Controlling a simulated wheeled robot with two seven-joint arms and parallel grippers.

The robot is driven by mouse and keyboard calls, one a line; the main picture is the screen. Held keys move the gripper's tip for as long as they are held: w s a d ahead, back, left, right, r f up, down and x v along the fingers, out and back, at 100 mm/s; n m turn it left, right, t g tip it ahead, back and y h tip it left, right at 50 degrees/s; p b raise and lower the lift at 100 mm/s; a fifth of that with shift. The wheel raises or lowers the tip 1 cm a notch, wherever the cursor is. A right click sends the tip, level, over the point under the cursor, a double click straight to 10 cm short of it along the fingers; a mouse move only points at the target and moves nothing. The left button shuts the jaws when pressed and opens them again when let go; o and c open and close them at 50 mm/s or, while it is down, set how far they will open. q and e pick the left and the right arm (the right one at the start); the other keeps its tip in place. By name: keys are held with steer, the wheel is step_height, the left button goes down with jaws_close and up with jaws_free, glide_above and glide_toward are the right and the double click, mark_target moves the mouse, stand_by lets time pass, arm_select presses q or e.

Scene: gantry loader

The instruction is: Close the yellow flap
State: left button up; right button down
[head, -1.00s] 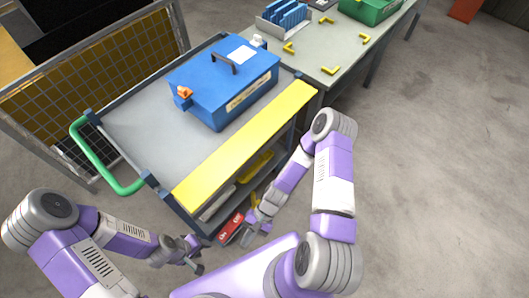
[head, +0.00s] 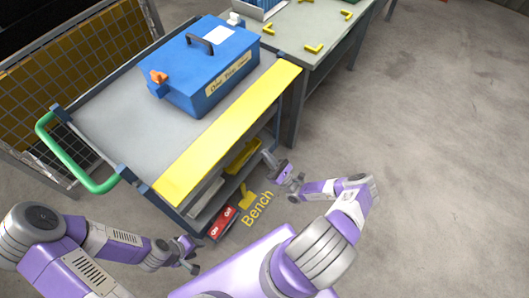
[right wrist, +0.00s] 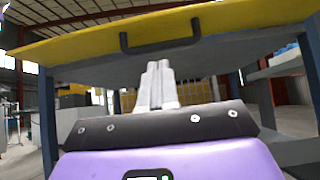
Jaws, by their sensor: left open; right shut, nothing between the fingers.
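The yellow flap (head: 228,132) runs along the near long edge of the grey cart top (head: 130,135). It sticks out roughly level with the top. In the right wrist view the flap (right wrist: 75,40) spans the picture above my gripper, with a dark bar handle (right wrist: 160,40) on it. My right gripper (head: 267,156) is low beside the cart's open side, just outside the flap. Its fingers (right wrist: 158,85) are shut and empty, below the handle and apparently not touching it. My left gripper (head: 194,262) is open and empty near the cart's near corner.
A blue toolbox (head: 205,75) with an orange latch stands on the cart top. Lower shelves hold a red box (head: 222,222) and a yellow item (head: 243,155). A grey bench (head: 310,35) adjoins the far end, and a mesh cage (head: 75,95) stands behind. The floor to the right is clear.

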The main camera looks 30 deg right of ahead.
mark_target(247, 126)
steer(key=shift+w+a+r+p, duration=0.15)
steer(key=shift+w+a+r, duration=0.2)
steer(key=shift+w+r, duration=0.9)
steer(key=shift+w+a+r+p, duration=0.1)
steer(key=shift+w+a+r, duration=0.35)
steer(key=shift+r, duration=1.45)
steer(key=shift+w+a+r+p, duration=0.15)
steer(key=shift+w+a+r, duration=0.15)
steer(key=shift+w+r, duration=0.95)
steer(key=shift+s+r, duration=0.4)
steer(key=shift+s, duration=0.05)
